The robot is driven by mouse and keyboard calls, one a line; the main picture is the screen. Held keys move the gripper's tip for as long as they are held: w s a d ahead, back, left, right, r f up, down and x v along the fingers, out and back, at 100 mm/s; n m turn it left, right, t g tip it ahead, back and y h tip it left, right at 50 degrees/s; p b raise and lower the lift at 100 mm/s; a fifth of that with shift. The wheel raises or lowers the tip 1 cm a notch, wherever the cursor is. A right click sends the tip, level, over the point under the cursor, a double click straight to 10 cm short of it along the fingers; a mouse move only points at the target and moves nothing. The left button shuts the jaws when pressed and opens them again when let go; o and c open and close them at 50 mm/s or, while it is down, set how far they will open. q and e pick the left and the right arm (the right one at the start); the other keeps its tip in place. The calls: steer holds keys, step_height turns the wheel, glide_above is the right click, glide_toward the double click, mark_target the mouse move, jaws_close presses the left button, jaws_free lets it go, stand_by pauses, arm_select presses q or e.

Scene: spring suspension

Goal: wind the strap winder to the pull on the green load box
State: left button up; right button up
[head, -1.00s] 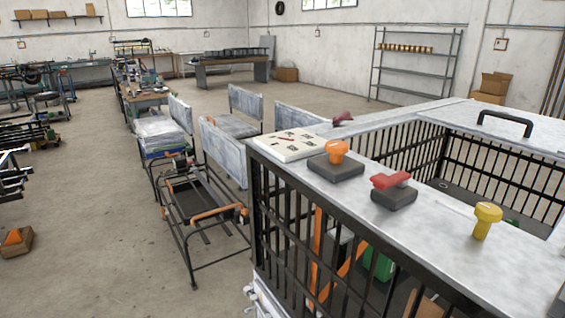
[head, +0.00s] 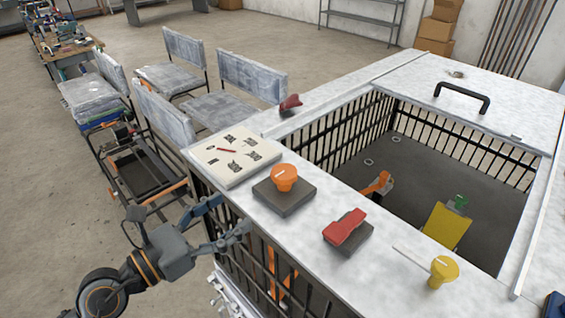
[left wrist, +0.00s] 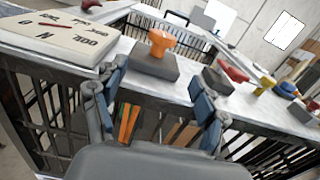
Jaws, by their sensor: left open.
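An orange knob (head: 284,177) on a dark block (head: 284,197) stands on the cage's pale top rail; I cannot tell whether it is the strap winder. A pale board (head: 232,160) with dark marks and a red needle (head: 227,150) lies beside it. Inside the cage, a small green part (head: 460,202) shows above a yellow plate (head: 446,228); no whole green load box is clear. My left gripper (head: 228,219) is open and empty at the rail's near edge, apart from the knob. In the left wrist view its fingers (left wrist: 160,82) spread below the orange knob (left wrist: 160,42).
A red lever (head: 345,228) on a dark block and a yellow knob (head: 443,271) stand farther right on the rail. A small red piece (head: 290,104) is at the rail's far left. A black handle (head: 462,96) rises from the cage's back panel. Several chairs (head: 245,78) stand behind.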

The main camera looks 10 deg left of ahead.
mark_target(274, 181)
arm_select(q)
steer(key=shift+m, duration=0.3)
steer(key=x, duration=0.8)
steer(key=r+x, duration=0.1)
steer(key=x, duration=0.3)
steer(key=shift+w+d+r, duration=0.1)
steer(key=shift+w+d, duration=0.15)
steer(key=shift+w, duration=0.05)
steer(key=shift+w+d, duration=0.3)
steer(key=shift+w, duration=0.25)
arm_select(e)
steer(key=shift+w+a+r, duration=0.1)
steer(key=shift+w+a, duration=0.05)
steer(key=shift+w, duration=0.35)
steer(key=shift+w+a+r, duration=0.1)
steer(key=shift+w+a, duration=0.05)
steer(key=shift+w, duration=0.35)
